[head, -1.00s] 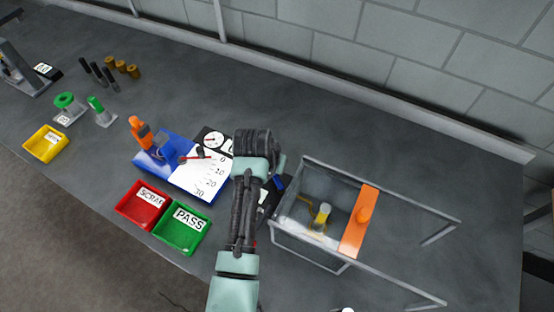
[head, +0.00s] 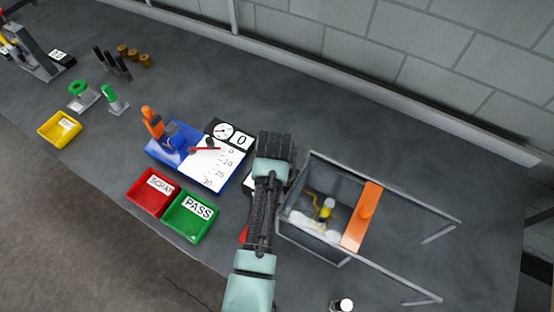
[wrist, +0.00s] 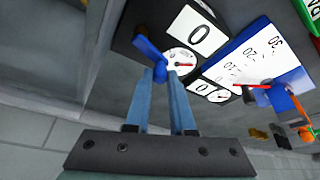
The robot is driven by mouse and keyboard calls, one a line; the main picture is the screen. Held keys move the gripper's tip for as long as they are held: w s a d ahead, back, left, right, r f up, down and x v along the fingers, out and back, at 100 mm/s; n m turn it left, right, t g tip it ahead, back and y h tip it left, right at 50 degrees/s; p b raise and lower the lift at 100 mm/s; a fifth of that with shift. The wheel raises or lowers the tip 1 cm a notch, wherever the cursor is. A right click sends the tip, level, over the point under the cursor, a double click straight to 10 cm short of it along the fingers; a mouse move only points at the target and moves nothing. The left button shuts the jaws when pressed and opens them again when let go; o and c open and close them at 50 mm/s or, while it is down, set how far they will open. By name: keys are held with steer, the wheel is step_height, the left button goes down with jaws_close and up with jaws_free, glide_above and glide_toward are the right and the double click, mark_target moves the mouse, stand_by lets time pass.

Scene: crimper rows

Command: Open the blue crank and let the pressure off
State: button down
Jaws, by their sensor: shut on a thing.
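The blue crank (wrist: 147,46) sits on a dark unit with a white dial (wrist: 181,61) and a display reading 0 (wrist: 197,31), in the wrist view. My gripper (wrist: 166,74) is shut on the crank, whose lower end lies between the fingertips. In the head view my wrist and forearm hide the crank and most of its unit, and the fingers do not show.
A clear-walled tank (head: 313,255) with an orange bar (head: 361,217) stands right of my arm. A blue test stand (head: 170,158) with a scale is to the left. Red (head: 151,205) and green (head: 188,231) trays lie in front of it. The back right bench is clear.

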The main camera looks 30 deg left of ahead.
steer(key=shift+r, duration=0.1)
steer(key=c, duration=1)
jaws_free()
steer(key=shift+c, duration=0.2)
steer(key=b+v, duration=0.1)
steer(key=v, duration=1.2)
steer(key=shift+b, duration=0.4)
